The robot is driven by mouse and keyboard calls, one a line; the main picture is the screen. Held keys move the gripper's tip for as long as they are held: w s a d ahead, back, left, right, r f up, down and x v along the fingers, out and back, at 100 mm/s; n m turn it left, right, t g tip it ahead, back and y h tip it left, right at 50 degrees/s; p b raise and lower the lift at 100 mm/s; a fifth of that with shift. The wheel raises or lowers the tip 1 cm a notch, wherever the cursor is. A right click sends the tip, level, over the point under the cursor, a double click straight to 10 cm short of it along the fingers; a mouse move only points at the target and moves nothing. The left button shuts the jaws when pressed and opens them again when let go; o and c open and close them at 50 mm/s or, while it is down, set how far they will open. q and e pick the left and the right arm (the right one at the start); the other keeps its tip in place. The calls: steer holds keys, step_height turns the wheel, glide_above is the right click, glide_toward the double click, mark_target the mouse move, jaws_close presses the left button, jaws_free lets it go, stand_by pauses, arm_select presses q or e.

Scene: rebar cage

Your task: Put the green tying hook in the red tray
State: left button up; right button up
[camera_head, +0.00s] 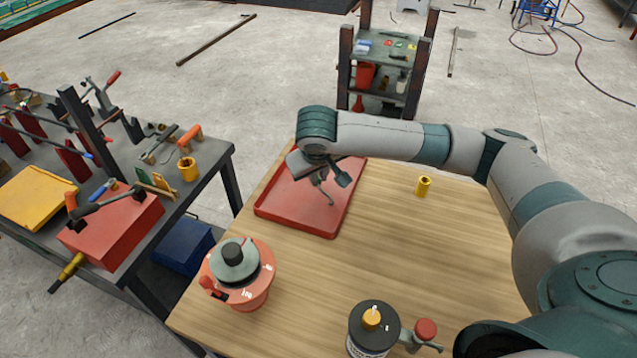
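The red tray (290,221) lies on the wooden table, left of the middle of the view. My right arm reaches in from the right, and my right gripper (329,182) points down over the tray. A thin grey, bent piece (328,196) shows at the gripper's tip, over the tray's floor; I cannot tell whether it is a finger or part of the green tying hook. No green hook can be made out clearly elsewhere. The gripper's fingers are too small and partly covered to tell whether they are open. My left gripper is not in view.
On the wooden table (400,258) stand an orange-red round container (250,292), a dark can (372,335) and a small yellow cylinder (423,187). A cluttered workbench (215,160) is at left; a shelf cart (385,60) stands behind. The table's middle is clear.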

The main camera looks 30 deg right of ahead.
steer(key=shift+v, duration=2.45)
